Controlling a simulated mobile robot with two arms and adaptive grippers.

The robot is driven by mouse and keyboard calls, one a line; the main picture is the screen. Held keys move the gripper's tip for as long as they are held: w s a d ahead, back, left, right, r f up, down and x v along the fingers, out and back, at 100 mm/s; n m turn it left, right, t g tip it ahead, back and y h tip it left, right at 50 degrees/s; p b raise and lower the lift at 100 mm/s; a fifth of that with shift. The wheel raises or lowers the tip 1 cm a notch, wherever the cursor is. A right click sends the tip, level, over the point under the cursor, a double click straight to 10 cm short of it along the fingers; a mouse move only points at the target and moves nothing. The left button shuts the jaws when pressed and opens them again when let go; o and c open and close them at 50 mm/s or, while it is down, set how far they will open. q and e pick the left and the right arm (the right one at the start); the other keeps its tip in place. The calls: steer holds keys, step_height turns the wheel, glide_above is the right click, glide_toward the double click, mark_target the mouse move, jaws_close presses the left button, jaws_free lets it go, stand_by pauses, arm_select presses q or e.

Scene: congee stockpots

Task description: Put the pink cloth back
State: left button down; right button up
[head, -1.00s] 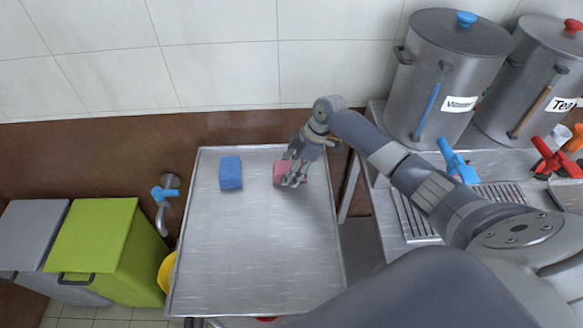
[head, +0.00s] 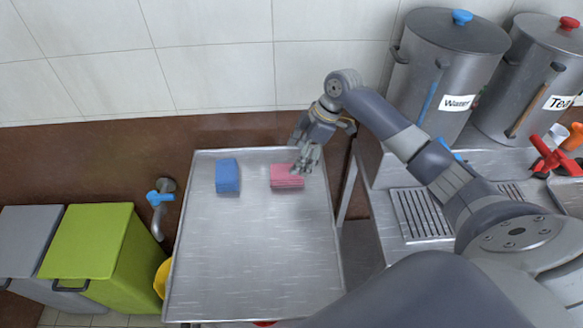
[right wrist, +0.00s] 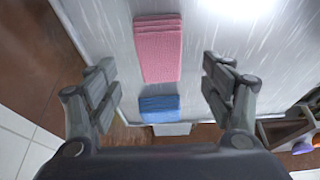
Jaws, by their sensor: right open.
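The pink cloth (head: 286,178), a folded stack, lies flat on the steel tray top (head: 250,245), right of the blue cloth (head: 227,176) with a gap between. In the right wrist view the pink cloth (right wrist: 157,50) shows between the fingers, with the blue cloth (right wrist: 159,108) below it. My right gripper (head: 304,163) is open and empty, above and just behind the pink cloth's right end, apart from it. In the right wrist view its two fingers (right wrist: 158,72) are spread wide. My left gripper is not in view.
Water (head: 452,75) and Tea (head: 535,85) stockpots stand on the counter at right, by a drain grate (head: 422,215). The tray's front half is clear.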

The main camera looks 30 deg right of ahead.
steer(key=shift+b+v, duration=0.3)
steer(key=shift+v, duration=2)
